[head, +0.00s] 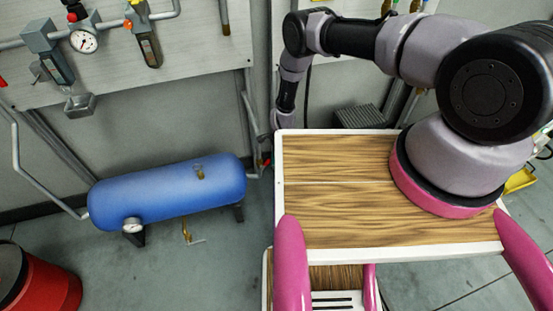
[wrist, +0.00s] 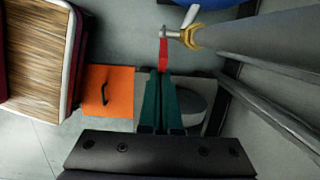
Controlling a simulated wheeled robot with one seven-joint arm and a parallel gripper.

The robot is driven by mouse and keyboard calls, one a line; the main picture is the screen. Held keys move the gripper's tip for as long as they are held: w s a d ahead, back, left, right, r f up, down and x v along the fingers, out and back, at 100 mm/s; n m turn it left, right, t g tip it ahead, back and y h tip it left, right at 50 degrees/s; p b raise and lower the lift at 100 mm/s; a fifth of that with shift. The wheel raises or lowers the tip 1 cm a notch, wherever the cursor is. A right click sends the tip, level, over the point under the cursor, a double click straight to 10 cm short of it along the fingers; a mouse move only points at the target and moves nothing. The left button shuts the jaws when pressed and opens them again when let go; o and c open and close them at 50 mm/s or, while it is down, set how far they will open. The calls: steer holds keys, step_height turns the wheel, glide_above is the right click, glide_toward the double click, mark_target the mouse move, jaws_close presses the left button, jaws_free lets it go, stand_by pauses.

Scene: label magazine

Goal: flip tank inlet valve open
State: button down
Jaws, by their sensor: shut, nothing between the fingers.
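The blue tank (head: 165,190) lies on its side at the left in the head view; its edge shows at the top of the wrist view (wrist: 250,12). The valve's red lever (wrist: 163,52) shows in the wrist view beside a brass fitting (wrist: 187,38) on a grey pipe, pointing down the picture toward my fingers. In the head view a small red spot of it (head: 266,161) shows right of the tank. My gripper (wrist: 165,74) is shut and empty, its green fingertips at the lever's lower end; whether they touch I cannot tell. In the head view the fingers are hidden.
A thick grey pipe (wrist: 255,42) runs close at the right of the wrist view. An orange panel with a black handle (wrist: 108,88) lies left of the fingers. A panel with gauge (head: 84,40) and valves hangs above the tank. A red drum (head: 50,285) stands front left.

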steer(key=shift+a, duration=0.1)
steer(key=shift+s+a+r, duration=0.2)
steer(key=shift+a+r, duration=0.25)
steer(key=shift+a, duration=0.2)
steer(key=shift+s+a+r, duration=0.2)
steer(key=shift+a+r, duration=0.2)
steer(key=shift+a, duration=0.25)
